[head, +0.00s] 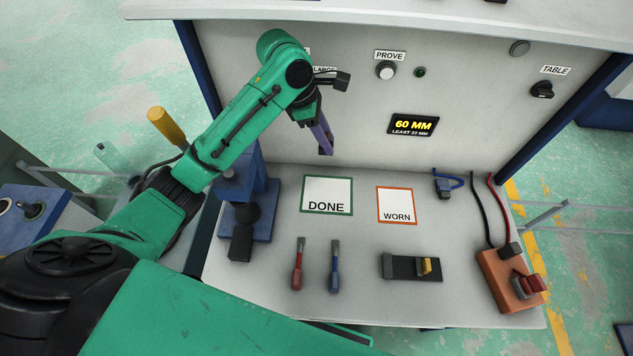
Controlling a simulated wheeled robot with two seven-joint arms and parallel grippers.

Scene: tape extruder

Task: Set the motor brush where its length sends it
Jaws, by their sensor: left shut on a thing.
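My left gripper (318,122) is in front of the grey upright panel, above the bench and behind the DONE square. It is shut on a slim purple-grey piece with a dark lower end (325,146), which I take for the motor brush; my fingers hide part of it. The piece hangs tilted, clear of the bench. The green-framed DONE square (327,195) and the smaller orange-framed WORN square (397,205) lie empty on the bench. The panel display (413,125) reads 60 MM, with smaller text below, seemingly LEAST 37 MM. My right gripper is not in view.
A blue stand with a black part (258,213) is at the bench's left. A red-handled tool (297,265) and a blue-handled tool (334,267) lie in front. A black block with a yellow piece (411,267) and a wired orange box (510,280) are at right.

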